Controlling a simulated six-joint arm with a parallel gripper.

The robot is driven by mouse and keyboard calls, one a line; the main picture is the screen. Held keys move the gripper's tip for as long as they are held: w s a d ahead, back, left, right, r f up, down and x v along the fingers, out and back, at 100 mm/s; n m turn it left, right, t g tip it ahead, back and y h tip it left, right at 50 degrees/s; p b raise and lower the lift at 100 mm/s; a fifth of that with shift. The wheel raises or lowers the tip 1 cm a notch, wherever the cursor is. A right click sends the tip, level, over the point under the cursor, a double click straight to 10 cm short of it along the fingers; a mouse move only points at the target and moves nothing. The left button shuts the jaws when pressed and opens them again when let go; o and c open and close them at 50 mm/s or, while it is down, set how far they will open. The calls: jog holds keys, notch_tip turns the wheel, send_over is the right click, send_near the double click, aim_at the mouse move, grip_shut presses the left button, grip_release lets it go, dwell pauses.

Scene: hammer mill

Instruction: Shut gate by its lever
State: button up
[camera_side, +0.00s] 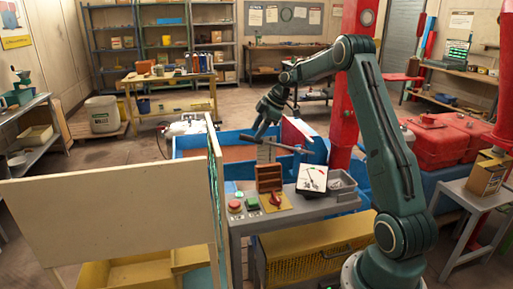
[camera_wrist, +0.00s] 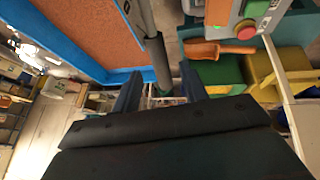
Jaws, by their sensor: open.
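My gripper (camera_side: 262,132) is open above the grey work table, beside the blue-framed bin. In the wrist view the lever (camera_wrist: 158,55) comes in from the top as a grey rod with a darker end. That end lies in the gap between my two fingers (camera_wrist: 160,88); I cannot tell whether either finger touches it. Which panel is the gate is not clear, and its position cannot be told.
A control panel with a red button (camera_side: 235,206) and a green button (camera_side: 252,203) sits on the table, near a wooden rack (camera_side: 269,178). A large cream panel (camera_side: 110,205) stands at front left. A wooden handle (camera_wrist: 218,49) lies near the panel.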

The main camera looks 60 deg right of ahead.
jog(key=v, duration=1.1)
jog(key=s+a+r+m+h, duration=0.1)
jog(key=s+a+r+m, duration=0.2)
jog(key=a, duration=0.9)
jog(key=s+a+r+m, duration=0.1)
jog(key=s+a+r, duration=0.25)
jog(key=a, duration=0.95)
jog(key=s+a+f+m, duration=0.2)
jog(key=s+a+f, duration=0.1)
jog(key=s, duration=0.6)
jog(key=s+a+f+m+h, duration=0.1)
jog(key=s+a+f+m, duration=0.1)
jog(key=s+a, duration=0.3)
jog(key=s+f, duration=0.1)
jog(key=s, duration=0.3)
jog(key=shift+s+a+m, duration=0.35)
jog(key=shift+s+m, duration=0.05)
jog(key=shift+c, duration=0.2)
